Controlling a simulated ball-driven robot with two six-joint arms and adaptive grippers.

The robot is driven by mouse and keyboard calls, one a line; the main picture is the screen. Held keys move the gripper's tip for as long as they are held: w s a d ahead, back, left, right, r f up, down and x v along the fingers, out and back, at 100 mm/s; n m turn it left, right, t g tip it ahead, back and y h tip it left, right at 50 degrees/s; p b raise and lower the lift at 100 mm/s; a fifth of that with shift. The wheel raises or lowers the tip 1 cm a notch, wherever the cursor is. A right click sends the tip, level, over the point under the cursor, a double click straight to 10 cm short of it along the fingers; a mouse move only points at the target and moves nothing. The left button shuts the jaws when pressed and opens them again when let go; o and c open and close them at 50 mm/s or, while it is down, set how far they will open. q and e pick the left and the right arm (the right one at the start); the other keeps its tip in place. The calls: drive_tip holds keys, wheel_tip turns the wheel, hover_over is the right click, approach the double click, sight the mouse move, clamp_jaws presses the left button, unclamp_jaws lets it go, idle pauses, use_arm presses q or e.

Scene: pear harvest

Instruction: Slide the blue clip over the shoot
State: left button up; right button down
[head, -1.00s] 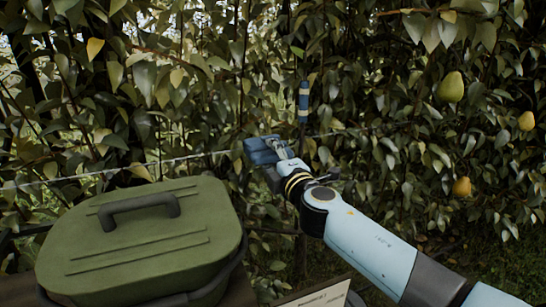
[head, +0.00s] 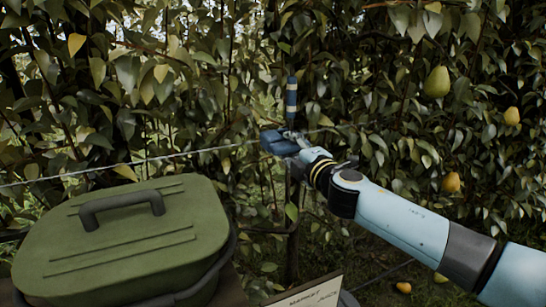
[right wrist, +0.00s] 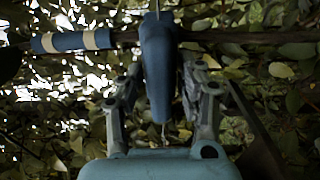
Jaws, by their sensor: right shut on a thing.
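The blue clip (head: 272,137) is held in my right gripper (head: 287,143), in the middle of the head view. In the right wrist view the clip (right wrist: 157,70) stands between the two fingers of the gripper (right wrist: 160,95), which are shut on it. The shoot (right wrist: 235,37) runs across the top of that view as a dark stem and passes at the clip's upper part. I cannot tell whether the clip is around it or only in front. A blue and cream banded sleeve (right wrist: 72,40) is on the stem; it also shows upright above the clip in the head view (head: 291,98).
A green lidded box (head: 130,235) stands at the lower left. A wire (head: 130,163) runs across the hedge. Pears (head: 437,82) hang at the right and some lie on the ground (head: 403,287). A sign (head: 310,293) stands at the bottom. Leaves surround the shoot.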

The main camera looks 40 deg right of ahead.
drive_tip(key=shift+d, duration=0.1)
drive_tip(key=c, duration=1.3)
unclamp_jaws()
drive_tip(key=shift+o, duration=0.7)
drive_tip(key=shift+d, duration=0.2)
drive_tip(key=shift+s, duration=0.1)
drive_tip(key=shift+s+a, duration=0.2)
drive_tip(key=shift+s, duration=0.1)
drive_tip(key=v, duration=1.1)
